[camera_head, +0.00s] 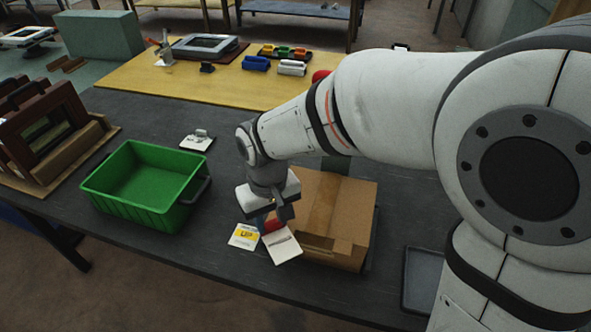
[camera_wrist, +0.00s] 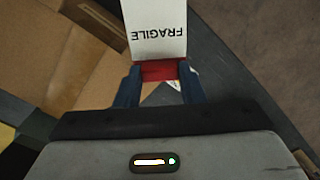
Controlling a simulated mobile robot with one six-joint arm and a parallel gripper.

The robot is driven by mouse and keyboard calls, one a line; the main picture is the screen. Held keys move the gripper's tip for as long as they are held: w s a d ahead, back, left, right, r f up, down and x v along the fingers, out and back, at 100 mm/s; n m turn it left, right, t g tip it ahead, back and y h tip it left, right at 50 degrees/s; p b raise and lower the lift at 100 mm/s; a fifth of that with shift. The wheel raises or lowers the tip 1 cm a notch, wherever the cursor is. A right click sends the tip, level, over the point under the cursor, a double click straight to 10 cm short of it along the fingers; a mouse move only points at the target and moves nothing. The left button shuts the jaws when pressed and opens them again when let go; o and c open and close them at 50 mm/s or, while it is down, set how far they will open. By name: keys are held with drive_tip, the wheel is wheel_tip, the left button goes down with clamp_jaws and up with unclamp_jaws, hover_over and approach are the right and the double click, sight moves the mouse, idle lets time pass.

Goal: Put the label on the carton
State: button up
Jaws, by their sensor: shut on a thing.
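The carton (camera_head: 345,205) is a closed brown cardboard box on the dark table, with a tape strip across its top. It also shows at the left of the wrist view (camera_wrist: 35,100). My gripper (camera_head: 272,218) is at the carton's left side, its blue fingers shut on the red grip (camera_wrist: 160,71) of a white label (camera_head: 283,247). The label reads FRAGILE in the wrist view (camera_wrist: 156,35). It is tilted and overlaps the carton's near left corner in the picture; I cannot tell whether they touch.
A yellow-and-white card (camera_head: 243,237) is left of the label. A green bin (camera_head: 150,205) stands further left, with a small white item (camera_head: 197,140) behind it. A grey tray (camera_head: 422,280) lies right of the carton. Wooden frames (camera_head: 45,130) stand at the far left.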

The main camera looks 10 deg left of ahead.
drive_tip(key=w+p, duration=0.1)
drive_tip(key=w, duration=0.3)
drive_tip(key=w+p, duration=0.1)
drive_tip(key=w, duration=0.3)
drive_tip(key=w+d, duration=0.1)
drive_tip(key=w, duration=0.4)
drive_tip(key=shift+p, duration=0.4)
wheel_tip(320, 180, down, 3)
drive_tip(key=shift+w+f+p, duration=0.1)
drive_tip(key=shift+w+p, duration=0.05)
drive_tip(key=shift+p, duration=0.3)
drive_tip(key=shift+f, duration=0.2)
drive_tip(key=shift+f, duration=0.2)
drive_tip(key=o, duration=1)
drive_tip(key=shift+c, duration=0.2)
